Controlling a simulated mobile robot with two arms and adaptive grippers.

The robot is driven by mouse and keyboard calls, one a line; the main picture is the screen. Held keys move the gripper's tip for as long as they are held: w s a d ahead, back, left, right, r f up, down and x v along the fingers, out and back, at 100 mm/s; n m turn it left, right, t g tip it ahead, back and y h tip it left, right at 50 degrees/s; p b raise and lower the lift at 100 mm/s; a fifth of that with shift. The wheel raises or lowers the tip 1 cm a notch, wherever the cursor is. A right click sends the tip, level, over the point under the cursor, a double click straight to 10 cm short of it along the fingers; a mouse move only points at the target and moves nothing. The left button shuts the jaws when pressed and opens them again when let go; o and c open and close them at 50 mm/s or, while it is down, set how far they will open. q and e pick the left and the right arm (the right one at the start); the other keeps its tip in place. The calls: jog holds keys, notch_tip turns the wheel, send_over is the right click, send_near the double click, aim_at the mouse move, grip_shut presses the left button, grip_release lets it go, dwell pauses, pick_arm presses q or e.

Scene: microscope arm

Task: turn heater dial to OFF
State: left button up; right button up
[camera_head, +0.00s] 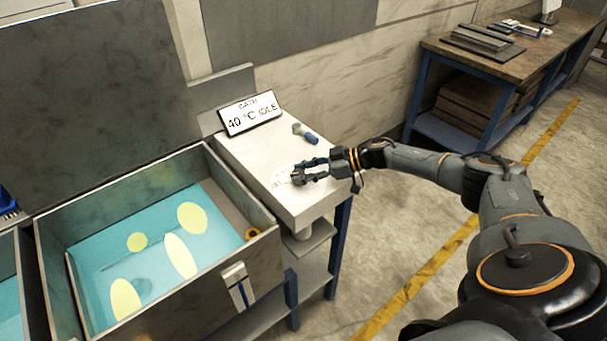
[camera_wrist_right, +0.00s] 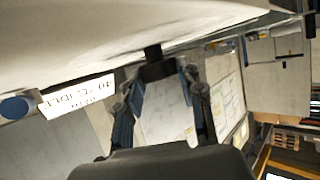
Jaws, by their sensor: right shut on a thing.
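The heater dial (camera_head: 297,178) is a small dark knob on a white round scale (camera_head: 281,180), on top of the pale heater box (camera_head: 262,160). My right gripper (camera_head: 300,174) reaches in from the right and is shut on the dial. In the right wrist view the dark dial (camera_wrist_right: 157,70) sits between the two fingertips. The scale is partly hidden by the fingers, and its marks are too small to read, so I cannot tell the dial's setting. A white sign (camera_head: 250,113) behind reads "BATH 40 °C IDLE". My left gripper is not in view.
A blue-ended grey handle (camera_head: 306,134) stands on the box behind the dial. Left is an open metal bath (camera_head: 150,318) with blue liquid and yellow ovals. A workbench (camera_head: 510,50) stands at the back right. The floor between is clear, with a yellow line (camera_head: 440,262).

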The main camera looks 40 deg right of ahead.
jog(key=shift+r, duration=0.1)
jog(key=o, duration=1.2)
jog(key=v, duration=1.2)
jog(key=shift+d, duration=0.1)
